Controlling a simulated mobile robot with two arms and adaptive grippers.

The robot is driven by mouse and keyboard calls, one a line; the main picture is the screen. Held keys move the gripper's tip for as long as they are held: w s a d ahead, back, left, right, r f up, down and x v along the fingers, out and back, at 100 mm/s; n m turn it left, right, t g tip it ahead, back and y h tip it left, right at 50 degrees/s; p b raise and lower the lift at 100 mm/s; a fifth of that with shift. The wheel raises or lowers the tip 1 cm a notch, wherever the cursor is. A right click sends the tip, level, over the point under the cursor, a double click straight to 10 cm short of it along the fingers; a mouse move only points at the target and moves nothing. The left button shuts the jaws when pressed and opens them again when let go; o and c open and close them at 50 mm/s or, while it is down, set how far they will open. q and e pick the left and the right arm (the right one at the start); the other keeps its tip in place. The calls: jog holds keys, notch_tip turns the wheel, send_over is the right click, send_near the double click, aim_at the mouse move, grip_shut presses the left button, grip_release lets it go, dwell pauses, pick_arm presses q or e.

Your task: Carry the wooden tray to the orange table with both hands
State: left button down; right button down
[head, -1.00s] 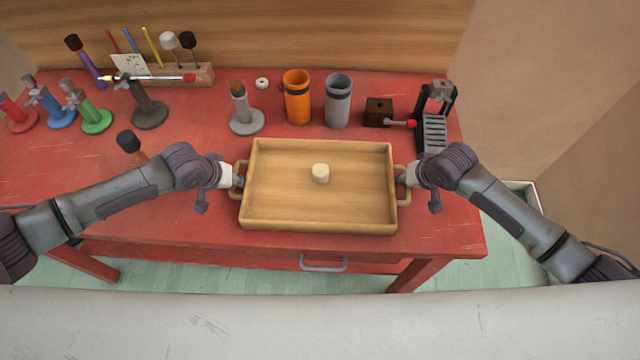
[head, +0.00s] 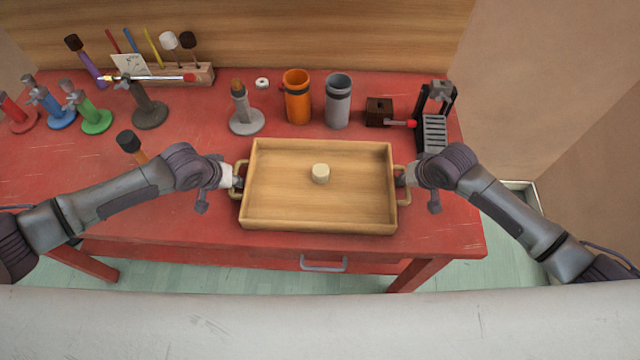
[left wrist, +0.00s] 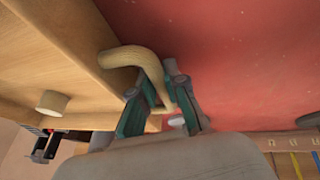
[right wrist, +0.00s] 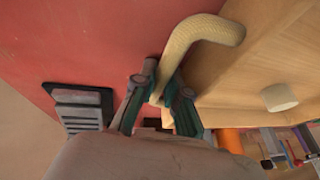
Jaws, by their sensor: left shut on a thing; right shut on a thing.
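The wooden tray (head: 280,205) is over the front part of a red table, with a small cream cylinder (head: 320,174) standing in it. I cannot tell whether the tray touches the table. My left gripper (head: 238,181) is shut on the tray's left handle, which also shows in the left wrist view (left wrist: 135,56). My right gripper (head: 403,181) is shut on the right handle, which shows in the right wrist view (right wrist: 205,32). The tray looks about level. No orange table is in view.
Several coloured stands and a mallet rack (head: 185,76) are at the back left. A wooden wall closes the back.

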pick_arm(q)
jog(key=shift+r, duration=0.15)
pick_arm(e)
jog(key=shift+r, duration=0.1)
